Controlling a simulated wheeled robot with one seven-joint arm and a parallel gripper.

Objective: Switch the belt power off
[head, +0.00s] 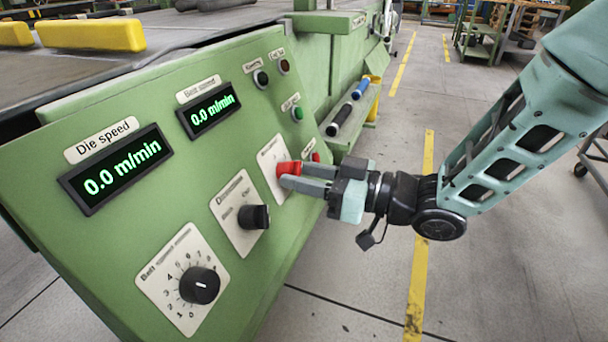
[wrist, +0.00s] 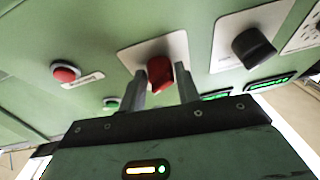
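The green control panel (head: 140,235) carries a red rotary switch (head: 288,168) on a white plate (head: 268,153); the plate's label is not readable. My gripper (head: 301,176) is at this red switch, with its fingers pointing at the panel. In the wrist view the red switch (wrist: 160,73) sits between the two fingertips (wrist: 160,84), one on each side. The right finger looks close to it, but I cannot tell if either finger touches it. The displays for die speed (head: 117,169) and belt speed (head: 209,111) both read 0.0 m/min.
A black switch (head: 254,216) on its own plate and a black numbered dial (head: 199,285) sit lower left of the red switch. A red button (wrist: 66,73) and a green button (wrist: 111,103) are close by. Open floor lies right of the panel.

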